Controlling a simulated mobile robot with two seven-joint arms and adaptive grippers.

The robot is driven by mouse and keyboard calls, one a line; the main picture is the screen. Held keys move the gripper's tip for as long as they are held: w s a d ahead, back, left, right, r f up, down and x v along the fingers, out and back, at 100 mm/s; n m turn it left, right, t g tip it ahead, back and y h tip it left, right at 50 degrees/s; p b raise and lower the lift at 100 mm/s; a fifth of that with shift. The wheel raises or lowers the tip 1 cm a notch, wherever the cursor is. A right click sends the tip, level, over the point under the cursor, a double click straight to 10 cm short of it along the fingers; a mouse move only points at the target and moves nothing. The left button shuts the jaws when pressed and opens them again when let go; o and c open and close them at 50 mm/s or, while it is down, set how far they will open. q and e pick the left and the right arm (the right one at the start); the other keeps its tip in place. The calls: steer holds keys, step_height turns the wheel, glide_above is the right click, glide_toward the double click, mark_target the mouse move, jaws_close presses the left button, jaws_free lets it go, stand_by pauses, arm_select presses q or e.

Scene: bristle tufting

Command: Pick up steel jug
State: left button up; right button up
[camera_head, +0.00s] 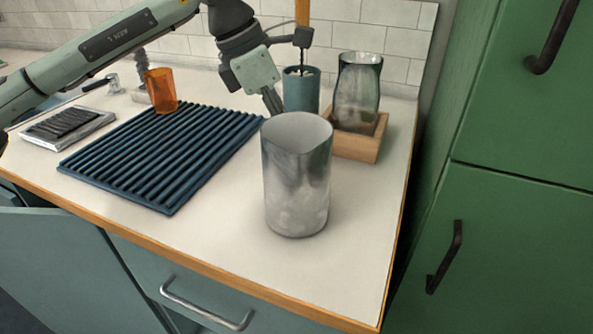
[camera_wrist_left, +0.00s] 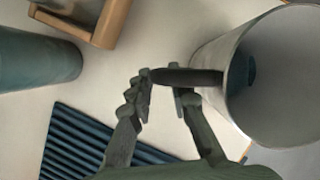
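The steel jug (camera_head: 297,185), a tall grey metal cylinder with an open top, stands upright on the counter in the head view. In the left wrist view the jug (camera_wrist_left: 215,60) fills the right side, and its dark handle (camera_wrist_left: 205,77) points left from the wall. My left gripper (camera_wrist_left: 163,90) is open, its two fingers apart at the handle's outer end. I cannot tell whether they touch it. In the head view my left gripper is behind the jug, its fingertips hidden by it. My right gripper is in neither view.
A blue ribbed mat (camera_head: 160,150) lies left of the jug, with an orange cup (camera_head: 161,90) at its back. A teal canister (camera_head: 301,90) and a wooden box (camera_head: 362,146) holding a glass vase (camera_head: 358,85) stand behind. The counter in front is clear.

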arm_select(q)
steer(key=x, duration=0.2)
steer(key=shift+d+f, duration=0.15)
steer(key=shift+f, duration=0.1)
steer(key=shift+c, duration=0.5)
jaws_close()
steer(key=shift+r, duration=0.15)
